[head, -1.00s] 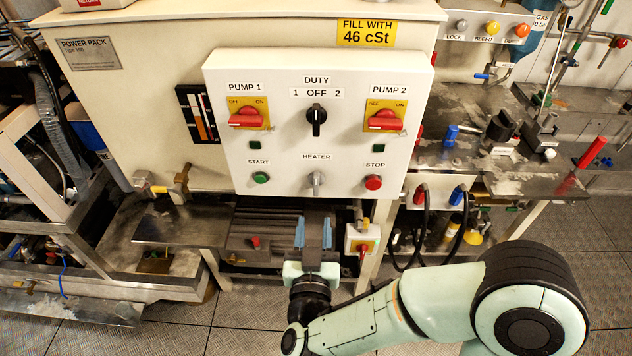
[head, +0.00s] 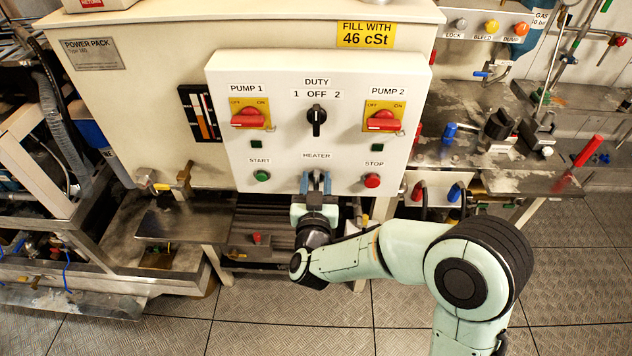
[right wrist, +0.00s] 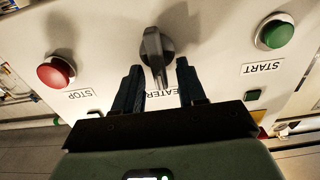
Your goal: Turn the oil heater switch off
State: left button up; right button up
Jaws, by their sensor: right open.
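The heater switch (right wrist: 153,52) is a grey lever knob on the white control panel (head: 230,130), under the HEATER label. In the right wrist view the panel appears upside down and the lever stands near upright, slightly tilted. My right gripper (head: 316,182) is at the panel, in front of this switch, and covers much of it in the head view. In the right wrist view my right gripper (right wrist: 158,75) is open, its two dark fingers either side of the lever's near end, with gaps on both sides. My left gripper is not in view.
The green START button (head: 262,177) and red STOP button (head: 372,180) flank the heater switch. Above are the black DUTY switch (head: 316,120) and the red PUMP 1 (head: 248,119) and PUMP 2 (head: 384,121) switches. A metal shelf (head: 183,226) juts out below left.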

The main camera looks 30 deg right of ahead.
grip_shut()
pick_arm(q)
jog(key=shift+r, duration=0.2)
pick_arm(e)
jog(key=n+p, duration=0.4)
jog(key=n, duration=0.1)
jog(key=a+n+p, duration=0.1)
jog(key=n+p, duration=0.1)
jog(key=shift+w, duration=0.3)
jog(key=n, duration=0.1)
jog(key=n+p, duration=0.2)
jog(key=n, duration=0.1)
jog(key=shift+w+a+f, duration=0.1)
jog(key=shift+a+f, duration=0.15)
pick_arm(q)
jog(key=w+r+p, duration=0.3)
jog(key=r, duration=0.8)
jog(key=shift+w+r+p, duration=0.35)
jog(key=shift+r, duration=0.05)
pick_arm(e)
jog(key=shift+w+f+n, duration=0.1)
jog(key=shift+f+n, duration=0.1)
jog(key=shift+n, duration=0.95)
jog(key=shift+s+f+n, duration=0.1)
jog(key=shift+f+n, duration=0.1)
jog(key=shift+n, duration=0.9)
jog(key=shift+w+f+n, duration=0.1)
jog(key=shift+f+n, duration=0.1)
jog(key=shift+n, duration=0.95)
